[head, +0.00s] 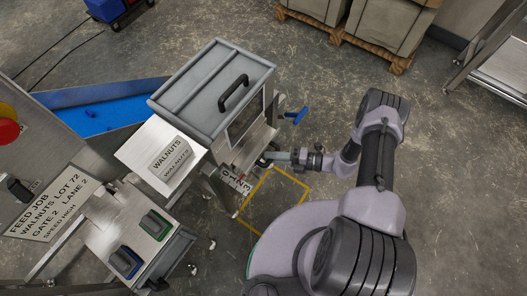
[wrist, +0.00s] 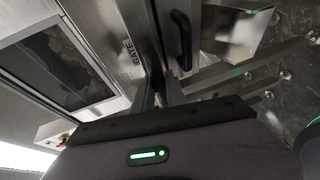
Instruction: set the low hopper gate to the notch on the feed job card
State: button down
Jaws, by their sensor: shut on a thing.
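The feed job card (head: 45,210) at the left reads "FEED JOB WALNUTS LOT 72 GATE 2 LANE 2 SPEED HIGH". The grey hopper (head: 205,85) stands in the middle, with a number scale (head: 236,181) low on its front showing 0, 1, 2 and 3. My gripper (head: 272,157) is at the hopper's low front, beside the scale, shut on the gate handle. The grasp is mostly hidden, and I cannot tell which notch the gate stands at.
Green and blue switches (head: 155,225) are on the panel below. A yellow floor outline (head: 290,175) lies under my arm. Pallets stand at the back.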

jog(key=shift+s+d, duration=0.15)
jog(key=shift+d, duration=0.15)
jog(key=c, duration=1.4)
grip_release()
jog(key=shift+o, duration=0.2)
jog(key=p+v, duration=0.2)
jog(key=v, duration=1.5)
jog(key=shift+d, duration=0.2)
jog(key=shift+r, duration=0.1)
